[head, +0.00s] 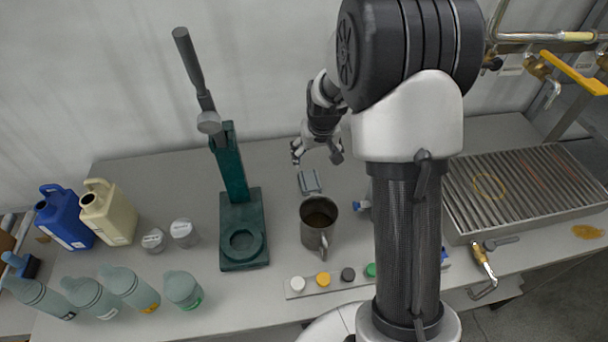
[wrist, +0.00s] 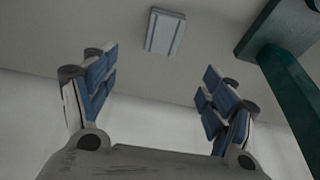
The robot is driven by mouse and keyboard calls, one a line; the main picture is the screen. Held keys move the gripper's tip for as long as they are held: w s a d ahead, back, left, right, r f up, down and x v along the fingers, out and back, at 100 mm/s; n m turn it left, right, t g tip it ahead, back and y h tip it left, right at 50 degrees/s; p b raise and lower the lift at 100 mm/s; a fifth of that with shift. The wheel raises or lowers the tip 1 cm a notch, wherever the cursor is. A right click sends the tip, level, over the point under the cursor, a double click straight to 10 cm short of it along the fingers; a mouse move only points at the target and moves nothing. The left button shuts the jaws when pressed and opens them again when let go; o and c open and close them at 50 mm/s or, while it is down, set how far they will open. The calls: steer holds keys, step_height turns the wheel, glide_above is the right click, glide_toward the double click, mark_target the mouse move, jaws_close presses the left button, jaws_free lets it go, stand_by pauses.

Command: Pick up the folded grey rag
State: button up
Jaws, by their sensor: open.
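The folded grey rag (head: 309,182) lies flat on the grey bench, behind the metal mug and right of the green press stand. In the wrist view the rag (wrist: 165,31) is a small pale rectangle with darker stripes along two sides, near the top centre. My gripper (head: 316,153) is above the back of the bench, close to the rag and a little beyond it toward the wall. In the wrist view my gripper (wrist: 160,75) has its two blue-padded fingers spread wide, with nothing between them. The rag is apart from the fingers.
The metal mug (head: 314,236) stands just in front of the rag. The green press stand (head: 232,180) rises to the left, its lever high; it also shows in the wrist view (wrist: 290,80). Several bottles and jars stand at left. A ribbed metal drainer (head: 520,190) is at right.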

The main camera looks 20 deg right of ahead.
steer(key=b, duration=0.2)
glide_above(310, 179)
steer(key=s, duration=0.1)
steer(key=f, duration=0.9)
steer(key=shift+s+d+f, duration=0.1)
steer(key=shift+s+f, duration=0.1)
steer(key=shift+f, duration=0.05)
steer(key=shift+b+x, duration=0.9)
steer(key=shift+x, duration=1.65)
steer(key=shift+s+a+f+b, duration=0.15)
steer(key=shift+a+f+b, duration=0.1)
steer(key=shift+f+b, duration=0.05)
steer(key=shift+c, duration=0.4)
steer(key=c, duration=1)
steer(key=shift+r, duration=0.1)
step_height(310, 179, up, 20)
steer(key=p, duration=0.5)
steer(key=shift+r, duration=0.2)
